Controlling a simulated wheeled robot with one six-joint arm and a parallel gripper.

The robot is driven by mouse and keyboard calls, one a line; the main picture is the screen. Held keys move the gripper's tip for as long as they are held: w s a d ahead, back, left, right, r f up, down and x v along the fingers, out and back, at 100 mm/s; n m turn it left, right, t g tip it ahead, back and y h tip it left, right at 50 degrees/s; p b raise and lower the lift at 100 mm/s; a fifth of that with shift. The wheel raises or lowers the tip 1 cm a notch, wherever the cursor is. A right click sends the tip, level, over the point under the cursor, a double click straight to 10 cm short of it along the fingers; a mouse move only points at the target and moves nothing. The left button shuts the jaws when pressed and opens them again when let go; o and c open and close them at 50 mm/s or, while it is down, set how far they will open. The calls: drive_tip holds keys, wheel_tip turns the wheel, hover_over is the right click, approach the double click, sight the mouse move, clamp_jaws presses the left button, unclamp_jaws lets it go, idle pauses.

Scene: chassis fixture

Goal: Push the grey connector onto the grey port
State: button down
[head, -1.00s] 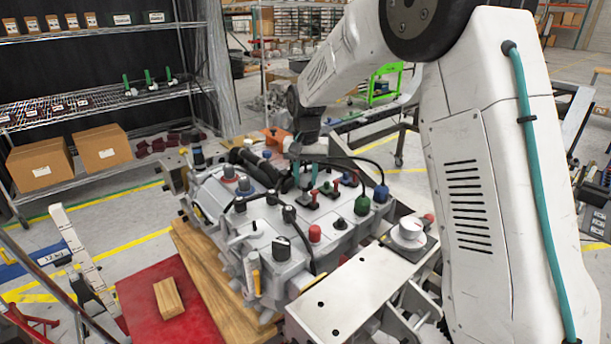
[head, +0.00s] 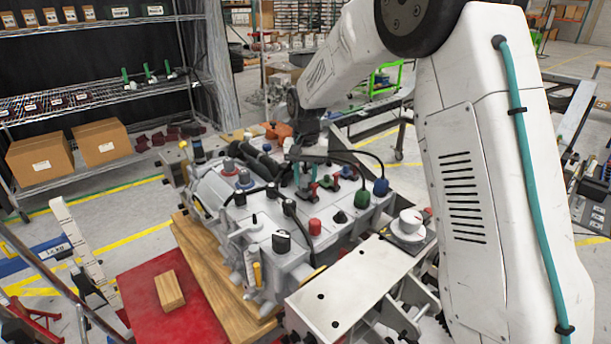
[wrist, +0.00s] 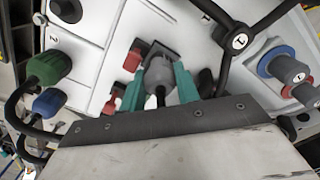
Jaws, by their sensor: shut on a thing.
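My gripper (wrist: 158,88) has teal fingers shut on the grey connector (wrist: 158,72), whose cable runs back between the fingers in the wrist view. The connector is over a dark square socket with red latches (wrist: 133,60) on the light grey chassis panel. The grey port itself is hidden behind the connector, so I cannot tell whether they touch. In the head view my gripper (head: 305,173) is low over the far part of the chassis (head: 268,222), and the connector is too small to make out between its fingers.
In the wrist view a green connector (wrist: 48,66) and a blue connector (wrist: 50,102) with cables stand at left. A black cable (wrist: 240,42) and a blue-ringed fitting (wrist: 284,66) are at right. A red cap (head: 314,227) and a black knob (head: 281,241) rise from the chassis.

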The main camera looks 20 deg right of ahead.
drive_tip(key=shift+f, duration=0.55)
drive_tip(key=c, duration=0.9)
unclamp_jaws()
drive_tip(key=shift+c, duration=0.2)
drive_tip(key=shift+r, duration=3.05)
